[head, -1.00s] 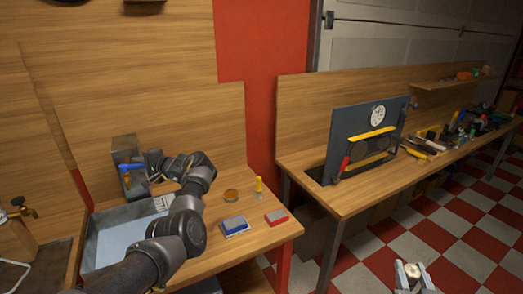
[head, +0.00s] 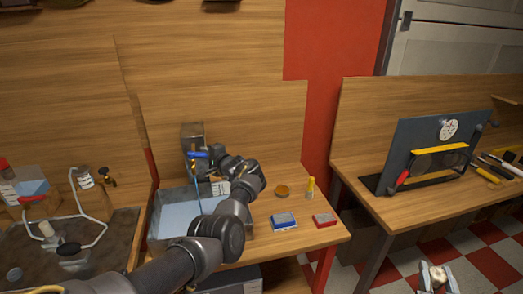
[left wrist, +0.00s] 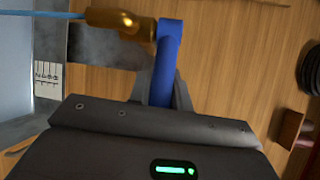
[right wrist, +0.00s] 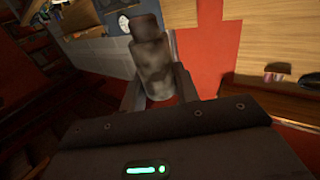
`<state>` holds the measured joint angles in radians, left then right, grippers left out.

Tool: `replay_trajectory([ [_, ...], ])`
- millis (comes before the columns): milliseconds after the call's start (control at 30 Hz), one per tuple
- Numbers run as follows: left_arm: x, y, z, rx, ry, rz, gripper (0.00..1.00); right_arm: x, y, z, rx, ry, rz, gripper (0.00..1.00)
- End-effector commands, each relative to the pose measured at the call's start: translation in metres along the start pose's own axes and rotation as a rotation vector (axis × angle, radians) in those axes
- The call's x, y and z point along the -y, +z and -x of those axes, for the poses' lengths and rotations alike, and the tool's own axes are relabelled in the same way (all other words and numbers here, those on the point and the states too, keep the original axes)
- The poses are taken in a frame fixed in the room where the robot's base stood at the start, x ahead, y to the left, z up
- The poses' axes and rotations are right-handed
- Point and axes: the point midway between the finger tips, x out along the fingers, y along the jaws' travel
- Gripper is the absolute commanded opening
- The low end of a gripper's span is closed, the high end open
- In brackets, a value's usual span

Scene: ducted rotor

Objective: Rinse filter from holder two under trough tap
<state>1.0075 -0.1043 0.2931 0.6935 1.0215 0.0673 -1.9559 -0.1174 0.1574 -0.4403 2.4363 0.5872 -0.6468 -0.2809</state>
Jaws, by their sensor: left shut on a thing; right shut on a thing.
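The brass tap (left wrist: 120,22) has a blue lever (left wrist: 167,60), and my left gripper (left wrist: 165,95) is shut on that lever. In the head view the lever (head: 197,155) and left gripper (head: 215,155) are above the back of the metal trough (head: 154,222). A thin blue stream of water (left wrist: 40,15) runs from the tap into the trough. My right gripper (right wrist: 160,90) is shut on a grey, stained cylindrical filter (right wrist: 152,65). In the head view the filter (head: 435,276) and right gripper (head: 437,280) are low at the right, over the floor and far from the trough.
A blue panel stand (head: 425,140) is on the right bench. Tubing and bottles are at the left. A gap separates the benches.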

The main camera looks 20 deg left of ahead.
Motion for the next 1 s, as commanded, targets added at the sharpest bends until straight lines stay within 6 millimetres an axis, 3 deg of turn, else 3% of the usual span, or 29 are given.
replay_trajectory([
  [67,0.002,-0.002,0.001,-0.004,-0.003,0.002,0.00,0.000,0.000,0.000,0.000,0.000,0.000,0.09],
  [100,0.002,-0.001,0.001,-0.004,-0.003,0.002,0.23,0.000,0.000,0.000,0.000,0.000,0.000,0.09],
  [233,0.001,0.000,0.000,-0.002,-0.002,0.002,0.41,0.001,0.000,0.000,0.000,-0.001,0.000,0.09],
  [667,-0.001,0.001,0.008,0.001,-0.002,0.002,0.41,0.001,0.001,-0.001,0.000,-0.003,0.000,0.09],
  [1000,-0.003,-0.001,0.074,-0.003,0.000,0.006,0.41,0.001,0.016,-0.001,0.000,-0.002,0.000,0.09],
])
